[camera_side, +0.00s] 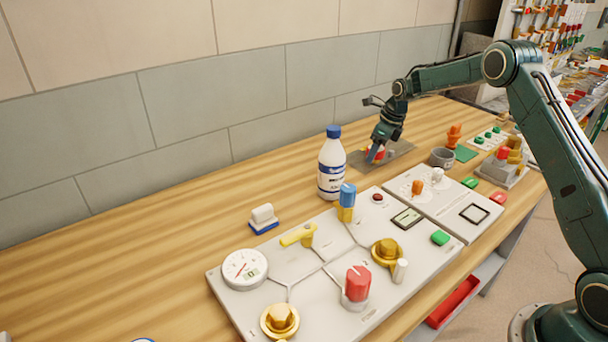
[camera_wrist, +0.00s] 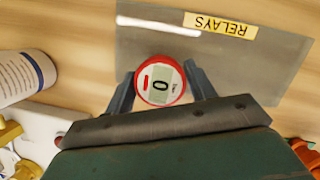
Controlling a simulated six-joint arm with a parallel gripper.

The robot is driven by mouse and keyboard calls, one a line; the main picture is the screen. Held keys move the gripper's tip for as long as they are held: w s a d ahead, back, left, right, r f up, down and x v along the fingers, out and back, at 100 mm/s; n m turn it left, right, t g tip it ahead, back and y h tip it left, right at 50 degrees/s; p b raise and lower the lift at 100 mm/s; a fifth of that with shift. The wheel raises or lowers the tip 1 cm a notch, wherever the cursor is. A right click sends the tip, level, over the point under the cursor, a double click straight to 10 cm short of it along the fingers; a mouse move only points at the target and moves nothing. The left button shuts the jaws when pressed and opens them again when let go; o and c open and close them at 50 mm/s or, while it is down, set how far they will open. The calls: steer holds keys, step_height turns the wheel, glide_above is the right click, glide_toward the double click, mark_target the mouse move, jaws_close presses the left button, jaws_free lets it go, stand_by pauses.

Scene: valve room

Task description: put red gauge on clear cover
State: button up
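The red gauge (camera_wrist: 160,81) is a round dial with a red rim and a display reading 0. It sits between the two fingers of my gripper (camera_wrist: 160,78), which close in on its left and right edges. The clear cover (camera_wrist: 232,68) is a grey see-through sheet with a yellow RELAYS label, and the gauge is over its near left part in the wrist view. In the side view my gripper (camera_side: 376,154) points down at the cover (camera_side: 398,149), and the gauge shows as a bit of red at the fingers. I cannot tell whether the gauge touches the cover.
A white bottle with a blue cap (camera_side: 332,165) stands close to the left of the cover in the side view. A grey cup (camera_side: 442,157) and a white valve panel (camera_side: 233,300) are nearby. Open wood lies behind and to the left.

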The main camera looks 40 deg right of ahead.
steer(key=shift+o, duration=1.3)
steer(key=shift+r, duration=0.1)
steer(key=v, duration=1.2)
steer(key=shift+r, duration=0.1)
